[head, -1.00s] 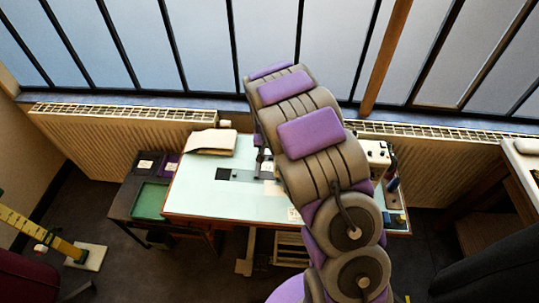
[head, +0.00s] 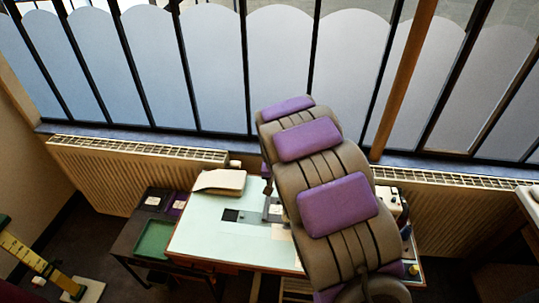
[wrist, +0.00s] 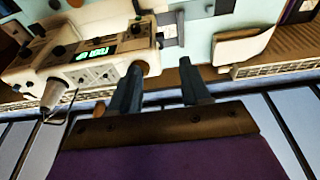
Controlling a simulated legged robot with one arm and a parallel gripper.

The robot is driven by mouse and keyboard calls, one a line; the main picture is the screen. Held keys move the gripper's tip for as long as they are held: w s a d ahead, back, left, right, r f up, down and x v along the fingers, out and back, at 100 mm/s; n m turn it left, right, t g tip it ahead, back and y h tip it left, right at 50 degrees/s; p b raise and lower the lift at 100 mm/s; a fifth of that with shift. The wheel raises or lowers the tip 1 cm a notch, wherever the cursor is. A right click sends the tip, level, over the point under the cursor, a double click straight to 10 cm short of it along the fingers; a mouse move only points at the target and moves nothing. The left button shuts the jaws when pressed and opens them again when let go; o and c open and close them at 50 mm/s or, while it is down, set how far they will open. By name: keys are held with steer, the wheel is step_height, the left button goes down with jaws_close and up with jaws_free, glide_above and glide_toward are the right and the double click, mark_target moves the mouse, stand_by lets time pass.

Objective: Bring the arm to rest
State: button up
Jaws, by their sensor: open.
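My arm, in grey and purple segments, rises over the right part of the work table (head: 205,240) in the head view and hides part of it. My gripper (wrist: 160,65) shows in the wrist view with its two dark fingers spread apart and nothing between them. A cream sewing machine (wrist: 85,62) with a green display lies left of the fingers there, its near end close to the left finger in the picture; I cannot tell if they touch. The gripper's fingers are hidden behind the arm in the head view.
A folded cream cloth (head: 219,181) lies at the table's back left. A green tray (head: 155,238) sits on a dark side table. Radiators (head: 130,172) and a large window (head: 275,70) stand behind. A yellow tape measure (head: 28,258) is at far left.

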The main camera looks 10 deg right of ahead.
steer(key=s+r+n+g+b, duration=0.1)
steer(key=s+b, duration=0.5)
steer(key=s, duration=1.4)
steer(key=s+r+n+g+y+b, duration=0.1)
steer(key=s+b, duration=0.5)
steer(key=s, duration=1.5)
steer(key=shift+s+d+n+g, duration=0.3)
steer(key=shift+n+g, duration=0.5)
steer(key=shift+g, duration=0.4)
